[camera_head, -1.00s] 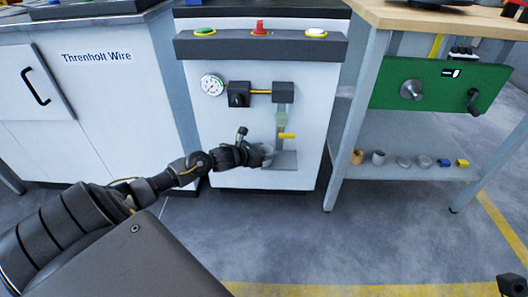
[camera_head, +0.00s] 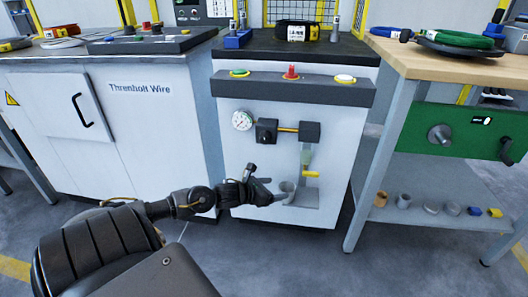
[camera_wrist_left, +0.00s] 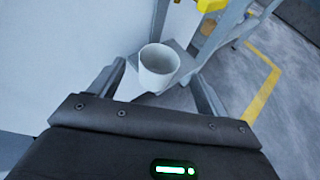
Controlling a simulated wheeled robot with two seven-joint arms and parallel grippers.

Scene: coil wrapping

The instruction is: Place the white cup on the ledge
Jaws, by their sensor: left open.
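The white cup (camera_head: 287,186) is upright at the left part of the small grey ledge (camera_head: 304,209) on the front of the white machine. In the left wrist view the cup (camera_wrist_left: 158,68) is between the two spread fingers, with a gap visible on each side. The ledge (camera_wrist_left: 180,50) shows behind and around it, and the cup appears to rest on it; its base contact is not clear. My left gripper (camera_head: 276,193) is open around the cup. My right gripper is not in view.
Above the ledge are a yellow lever (camera_head: 311,174), a pale nozzle and a dark valve (camera_head: 266,131) with a gauge (camera_head: 242,121). To the right stands a bench with a lower shelf (camera_head: 425,194) holding several small items. Open floor lies in front.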

